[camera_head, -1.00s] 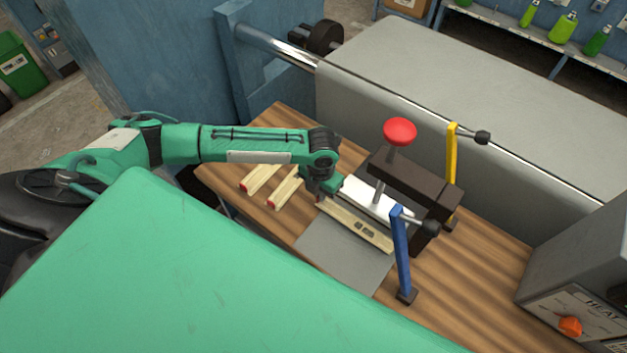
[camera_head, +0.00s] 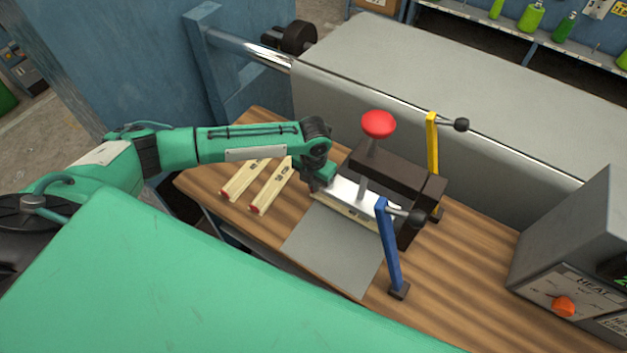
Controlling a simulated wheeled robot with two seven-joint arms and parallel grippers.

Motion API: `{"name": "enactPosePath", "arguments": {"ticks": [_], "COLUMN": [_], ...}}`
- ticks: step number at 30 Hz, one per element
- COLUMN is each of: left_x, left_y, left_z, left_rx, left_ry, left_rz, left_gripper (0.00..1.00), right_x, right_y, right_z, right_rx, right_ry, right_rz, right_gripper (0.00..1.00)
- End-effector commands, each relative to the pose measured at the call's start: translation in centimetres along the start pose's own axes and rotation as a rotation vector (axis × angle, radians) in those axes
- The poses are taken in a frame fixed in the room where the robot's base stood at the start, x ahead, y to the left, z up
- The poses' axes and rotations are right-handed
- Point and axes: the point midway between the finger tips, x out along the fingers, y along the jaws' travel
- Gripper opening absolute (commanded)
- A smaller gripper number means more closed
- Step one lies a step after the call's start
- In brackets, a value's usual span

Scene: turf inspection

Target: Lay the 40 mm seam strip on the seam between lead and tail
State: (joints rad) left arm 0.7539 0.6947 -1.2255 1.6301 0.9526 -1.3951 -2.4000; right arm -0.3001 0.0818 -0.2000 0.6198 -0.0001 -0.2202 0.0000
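My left gripper (camera_head: 318,184) is at the left end of a pale wooden seam strip (camera_head: 347,211) and appears shut on it; the fingertips are mostly hidden. The strip lies along the front edge of the white plate under the press (camera_head: 395,172), over or on the grey sheet (camera_head: 335,245). The blue clamp hides its right end, and its marking cannot be read. I cannot make out the seam itself, or whether the strip touches the sheet. The large grey belt (camera_head: 450,90) lies behind the press. My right gripper is not in view.
Two more pale strips with red ends (camera_head: 240,180) (camera_head: 270,185) lie on the wooden table (camera_head: 460,280) at the left. A blue clamp lever (camera_head: 390,250), a yellow one (camera_head: 433,150) and a red knob (camera_head: 378,124) stand up around the press. A heat box (camera_head: 575,265) is at the right.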

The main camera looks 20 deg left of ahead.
Motion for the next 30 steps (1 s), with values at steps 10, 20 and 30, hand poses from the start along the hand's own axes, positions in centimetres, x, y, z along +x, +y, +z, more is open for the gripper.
{"name": "enactPosePath", "arguments": {"ticks": [10,20,30], "left_x": [0.0,0.0,-3.3], "left_y": [0.0,0.0,0.0], "left_z": [0.0,0.0,0.1], "left_rx": [0.000,0.000,0.000], "left_ry": [0.000,0.000,-0.005], "left_rz": [0.000,0.000,0.000], "left_gripper": [0.08,0.30,0.30], "right_x": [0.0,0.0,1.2], "right_y": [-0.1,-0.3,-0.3], "right_z": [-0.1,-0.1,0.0], "right_rx": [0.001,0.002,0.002], "right_ry": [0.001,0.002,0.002], "right_rz": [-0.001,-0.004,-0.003], "right_gripper": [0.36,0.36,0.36]}}
